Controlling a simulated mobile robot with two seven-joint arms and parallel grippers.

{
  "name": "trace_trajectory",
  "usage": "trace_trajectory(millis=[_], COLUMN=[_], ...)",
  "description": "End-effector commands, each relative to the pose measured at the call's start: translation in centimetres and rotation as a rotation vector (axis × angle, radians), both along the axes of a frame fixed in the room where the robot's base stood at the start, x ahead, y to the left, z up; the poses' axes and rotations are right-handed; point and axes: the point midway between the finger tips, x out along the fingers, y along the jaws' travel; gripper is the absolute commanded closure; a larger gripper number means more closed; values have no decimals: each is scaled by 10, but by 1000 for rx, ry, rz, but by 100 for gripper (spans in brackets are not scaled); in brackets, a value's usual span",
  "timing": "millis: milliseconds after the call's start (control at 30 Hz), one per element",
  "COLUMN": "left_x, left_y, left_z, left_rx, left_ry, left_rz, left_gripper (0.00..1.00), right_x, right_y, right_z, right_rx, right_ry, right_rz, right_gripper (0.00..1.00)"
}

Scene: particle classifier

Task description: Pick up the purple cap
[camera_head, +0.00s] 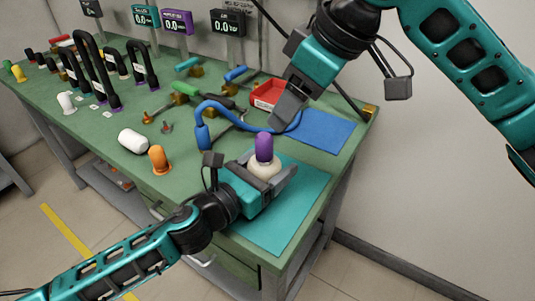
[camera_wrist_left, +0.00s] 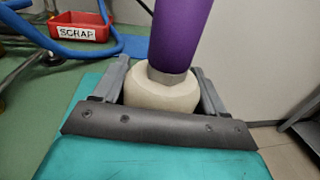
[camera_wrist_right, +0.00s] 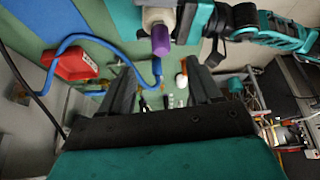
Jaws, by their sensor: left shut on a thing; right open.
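The purple cap (camera_head: 264,147) sits upright on top of a cream-white round body (camera_head: 264,166). In the left wrist view the cap (camera_wrist_left: 180,35) rises out of the frame above a grey collar on the cream body (camera_wrist_left: 160,90). My left gripper (camera_head: 275,172) is shut on the cream body, with one finger on each side, over the teal mat (camera_head: 300,205). My right gripper (camera_head: 285,118) is open and empty, above and behind the cap. In the right wrist view the cap (camera_wrist_right: 161,40) is beyond the fingers, near the top, not between them.
A red scrap bin (camera_head: 268,93) and a blue mat (camera_head: 318,130) lie at the back right of the green table. A blue hose (camera_head: 215,105) curves beside the right gripper.

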Motion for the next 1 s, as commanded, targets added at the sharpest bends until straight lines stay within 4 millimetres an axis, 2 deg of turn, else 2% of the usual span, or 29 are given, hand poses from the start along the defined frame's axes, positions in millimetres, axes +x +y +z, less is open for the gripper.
trace_trajectory(millis=[200, 400, 667, 767, 1000], left_x=[-1, 0, 0, 0, 0], left_y=[0, 0, 0, 0, 0], left_z=[0, -1, -1, -1, 0], left_rx=[0, 0, 0, 0, 0], left_ry=[1, 1, 1, 1, 1], left_rz=[-2, -1, -1, -1, -1], left_gripper=[89, 89, 89, 89, 89], right_x=[17, 24, 26, 26, 26], right_y=[22, 38, 46, 45, 45], right_z=[11, 23, 34, 24, -17], right_rx=[-183, -348, -446, -456, -454], right_ry=[20, 58, 96, 102, 101], right_rz=[257, 510, 683, 700, 700], right_gripper=[37, 37, 37, 37, 37])
